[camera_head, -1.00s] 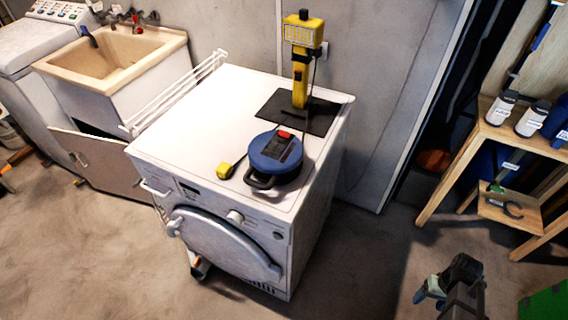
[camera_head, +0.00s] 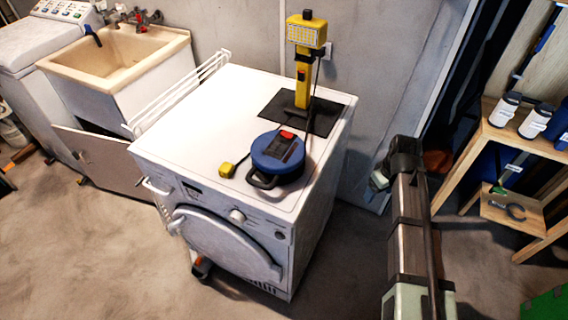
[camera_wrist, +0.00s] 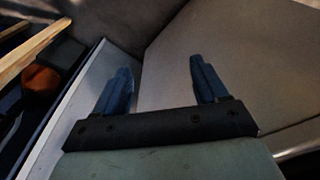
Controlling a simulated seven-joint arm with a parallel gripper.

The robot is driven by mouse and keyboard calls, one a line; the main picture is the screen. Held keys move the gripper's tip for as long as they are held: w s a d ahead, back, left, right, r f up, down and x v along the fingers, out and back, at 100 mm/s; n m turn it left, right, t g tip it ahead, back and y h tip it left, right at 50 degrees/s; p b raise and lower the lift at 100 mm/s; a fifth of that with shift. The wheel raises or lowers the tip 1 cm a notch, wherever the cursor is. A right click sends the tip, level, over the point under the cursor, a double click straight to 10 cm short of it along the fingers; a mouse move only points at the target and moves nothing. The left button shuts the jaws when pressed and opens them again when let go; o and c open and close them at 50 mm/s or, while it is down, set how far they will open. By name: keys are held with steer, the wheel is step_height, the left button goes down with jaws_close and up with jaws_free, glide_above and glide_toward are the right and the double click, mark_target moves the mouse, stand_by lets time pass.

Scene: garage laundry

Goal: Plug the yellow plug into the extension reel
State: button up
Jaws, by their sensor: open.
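The yellow plug (camera_head: 228,169) lies on the white top of the washing machine (camera_head: 215,110), just left of the extension reel. The extension reel (camera_head: 277,153) is a round blue drum with a dark centre, a red part on top and a black handle at its front. My gripper (camera_head: 377,182) is in the air to the right of the machine, well apart from plug and reel. In the wrist view my gripper (camera_wrist: 161,85) shows two blue fingers spread wide with nothing between them. Neither plug nor reel shows in the wrist view.
A yellow work lamp (camera_head: 303,62) stands on a black mat (camera_head: 328,118) behind the reel, with a cable running down. A wooden shelf (camera_head: 466,160) with bottles stands at the right. A white drying rack (camera_head: 180,92) lines the machine's left side. The machine's left top is clear.

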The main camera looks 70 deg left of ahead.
steer(key=s+a+r+n, duration=0.2)
steer(key=s+a+r, duration=0.3)
steer(key=s, duration=0.3)
steer(key=s+a+r+n+y, duration=0.1)
steer(key=s+a+r, duration=0.3)
steer(key=s+r, duration=0.4)
steer(key=s+a+r+n+g+y, duration=0.1)
steer(key=s+a+r+n, duration=0.2)
steer(key=s+a+r, duration=0.2)
steer(key=shift+s+a+r+n, duration=0.2)
steer(key=shift+s+r, duration=0.45)
steer(key=shift+s, duration=0.25)
steer(key=shift+s+a+r+n, duration=0.15)
steer(key=shift+s+r, duration=0.45)
steer(key=shift+s, duration=0.3)
steer(key=s+n+g, duration=0.1)
steer(key=s+g, duration=0.1)
steer(key=s, duration=1)
steer(key=shift+s+d+r, duration=0.25)
steer(key=shift+d+r, duration=0.1)
steer(key=shift+d, duration=0.1)
glide_above(228, 165)
steer(key=w+d, duration=0.2)
steer(key=f, duration=0.8)
steer(key=shift+s+a, duration=0.15)
steer(key=shift+s, duration=0.05)
